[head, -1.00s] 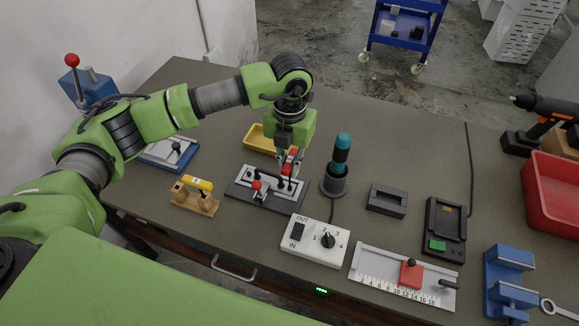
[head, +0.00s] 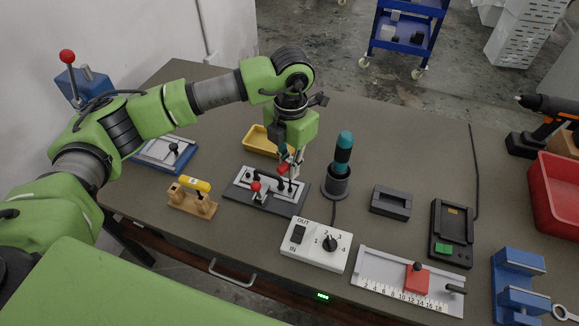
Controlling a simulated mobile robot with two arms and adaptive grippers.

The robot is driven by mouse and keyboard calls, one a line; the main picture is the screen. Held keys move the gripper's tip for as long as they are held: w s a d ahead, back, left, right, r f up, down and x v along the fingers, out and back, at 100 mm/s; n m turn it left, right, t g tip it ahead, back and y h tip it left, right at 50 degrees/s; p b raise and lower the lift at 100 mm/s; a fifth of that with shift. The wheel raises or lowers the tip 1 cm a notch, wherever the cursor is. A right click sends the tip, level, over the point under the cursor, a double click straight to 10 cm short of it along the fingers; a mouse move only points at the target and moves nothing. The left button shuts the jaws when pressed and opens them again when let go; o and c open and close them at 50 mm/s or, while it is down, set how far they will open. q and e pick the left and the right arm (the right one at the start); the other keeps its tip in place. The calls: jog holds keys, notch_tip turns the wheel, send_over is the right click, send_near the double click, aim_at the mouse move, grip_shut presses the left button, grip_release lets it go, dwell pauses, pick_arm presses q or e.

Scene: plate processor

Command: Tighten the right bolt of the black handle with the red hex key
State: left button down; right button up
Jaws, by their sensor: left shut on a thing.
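The plate fixture (head: 240,191) lies on the table below my left gripper, a light plate on a dark base with a black handle (head: 273,180) on top. A red-knobbed clamp (head: 256,187) stands at its front. My left gripper (head: 288,166) points down over the right end of the handle. It is shut on the red hex key (head: 283,169), of which only a small red part shows between the fingers. The key's tip and the right bolt are too small and covered to make out. My right gripper is not in view.
A yellow tray (head: 257,141) sits behind the fixture. A teal-handled tool in a dark holder (head: 336,182) stands close on the right. The white switch box (head: 314,247) is in front, and a wooden block with a yellow part (head: 192,199) is at left.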

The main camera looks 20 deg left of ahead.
pick_arm(q)
jog(key=shift+f+m+b, duration=0.1)
jog(key=shift+m+b, duration=0.4)
jog(key=shift+m, duration=0.6)
jog(key=shift+b, duration=0.35)
jog(key=shift+m+b, duration=1.2)
jog(key=shift+m, duration=0.6)
jog(key=shift+a, duration=0.1)
jog(key=shift+r, duration=0.2)
